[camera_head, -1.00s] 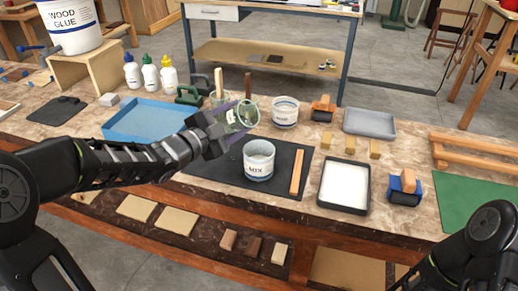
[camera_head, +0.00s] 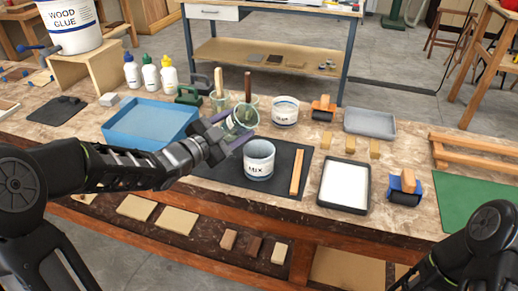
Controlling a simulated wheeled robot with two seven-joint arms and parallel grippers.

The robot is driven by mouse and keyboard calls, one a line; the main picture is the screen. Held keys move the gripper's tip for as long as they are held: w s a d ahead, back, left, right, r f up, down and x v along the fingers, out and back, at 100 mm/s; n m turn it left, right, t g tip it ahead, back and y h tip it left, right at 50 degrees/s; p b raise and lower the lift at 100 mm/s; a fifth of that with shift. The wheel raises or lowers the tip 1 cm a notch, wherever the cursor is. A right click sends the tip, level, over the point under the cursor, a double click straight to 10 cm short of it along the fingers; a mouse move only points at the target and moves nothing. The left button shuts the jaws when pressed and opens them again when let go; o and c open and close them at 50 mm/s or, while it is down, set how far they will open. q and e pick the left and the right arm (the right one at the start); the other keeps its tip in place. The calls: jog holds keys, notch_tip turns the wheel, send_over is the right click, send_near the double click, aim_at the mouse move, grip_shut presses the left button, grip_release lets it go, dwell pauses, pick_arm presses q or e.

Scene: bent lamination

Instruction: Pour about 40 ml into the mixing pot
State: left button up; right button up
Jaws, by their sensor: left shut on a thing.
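The white mixing pot (camera_head: 259,168), marked MIX, stands upright on a dark mat in the middle of the bench. My left gripper (camera_head: 229,132) is shut on a clear cup (camera_head: 242,120). It holds the cup tilted, above and just behind the pot's left rim. The fingers hide part of the cup. I cannot tell how much liquid it holds, and no stream shows. Only part of my right arm shows at the lower right; its gripper is out of view.
Behind the cup stand a jar with a brush (camera_head: 220,101) and a white tub (camera_head: 285,111). A blue tray (camera_head: 150,122) lies to the left. A wooden stick (camera_head: 297,172) and a white-filled tray (camera_head: 344,186) lie right of the pot. A large glue bucket (camera_head: 70,25) stands back left.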

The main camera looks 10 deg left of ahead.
aim_at(229, 130)
pick_arm(q)
jog(key=shift+r, duration=0.15)
jog(key=shift+a+r+n+p, duration=0.35)
jog(key=shift+n+p, duration=0.35)
jog(key=shift+p, duration=0.25)
jog(key=n, duration=0.1)
jog(key=a+f+n, duration=0.1)
jog(key=f+n, duration=0.1)
jog(key=n, duration=0.1)
jog(key=shift+w+a+t+h, duration=0.25)
jog(key=shift+t+h, duration=0.05)
jog(key=shift+a+f+n, duration=0.1)
jog(key=shift+f+n, duration=0.2)
jog(key=shift+f, duration=0.15)
jog(key=shift+w+a+f+n, duration=0.15)
jog(key=shift+f+n, duration=0.2)
jog(key=shift+n, duration=0.25)
